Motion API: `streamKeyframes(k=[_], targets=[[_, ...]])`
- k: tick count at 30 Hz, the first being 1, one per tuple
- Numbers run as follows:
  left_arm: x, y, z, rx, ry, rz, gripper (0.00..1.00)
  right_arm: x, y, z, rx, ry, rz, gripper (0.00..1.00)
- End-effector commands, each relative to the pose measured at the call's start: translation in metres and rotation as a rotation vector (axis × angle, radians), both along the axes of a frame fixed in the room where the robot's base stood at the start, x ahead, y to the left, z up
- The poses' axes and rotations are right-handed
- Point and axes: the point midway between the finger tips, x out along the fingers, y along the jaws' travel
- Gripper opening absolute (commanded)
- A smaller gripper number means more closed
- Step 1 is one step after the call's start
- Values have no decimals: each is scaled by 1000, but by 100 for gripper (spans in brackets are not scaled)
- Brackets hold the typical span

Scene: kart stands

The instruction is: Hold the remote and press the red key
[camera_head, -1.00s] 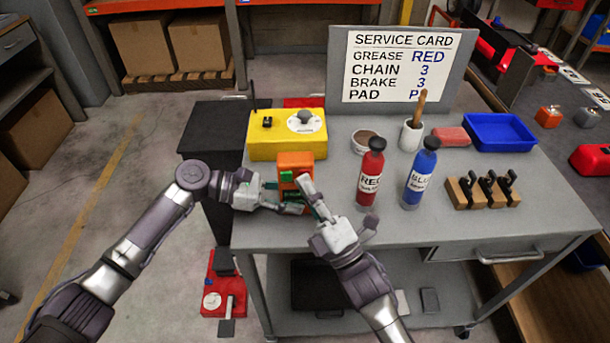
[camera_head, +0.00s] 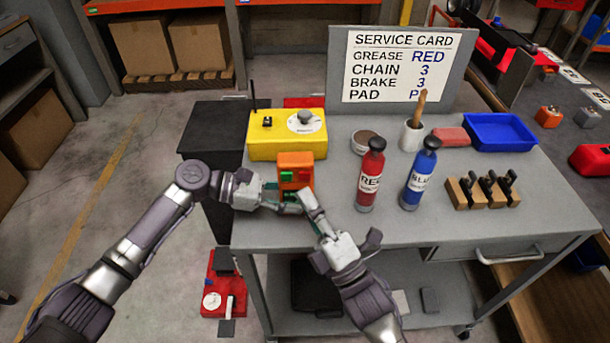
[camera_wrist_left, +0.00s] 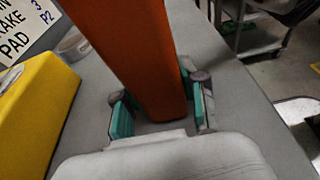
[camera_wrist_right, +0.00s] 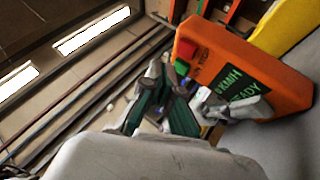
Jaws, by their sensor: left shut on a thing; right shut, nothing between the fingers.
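The orange remote (camera_head: 295,160) stands upright at the left front of the grey cart top. My left gripper (camera_head: 284,198) is shut on its lower part; the left wrist view shows a green-padded finger on each side of the orange body (camera_wrist_left: 130,50). In the right wrist view the remote (camera_wrist_right: 290,88) shows a red key (camera_wrist_right: 187,50), a green key below it and a dark screen with green text, partly reading "KM/H". My right gripper (camera_head: 306,198) is shut and empty, just in front of the remote's lower right. Its fingertips (camera_wrist_right: 165,90) appear apart from the red key.
A yellow box (camera_head: 270,146) with a knob stands behind the remote. A service card stands at the back.

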Motion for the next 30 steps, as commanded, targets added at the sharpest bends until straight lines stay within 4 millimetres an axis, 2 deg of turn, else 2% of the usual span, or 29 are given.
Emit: streamKeyframes(k=[6,12,30], targets=[[0,0,0,0,0,1,11,-23,0,0,1,2,0,0],[0,0,0,0,0,1,11,-36,0,0,1,-1,0,0],[0,0,0,0,0,1,11,-37,0,1,1,-1,0,0]])
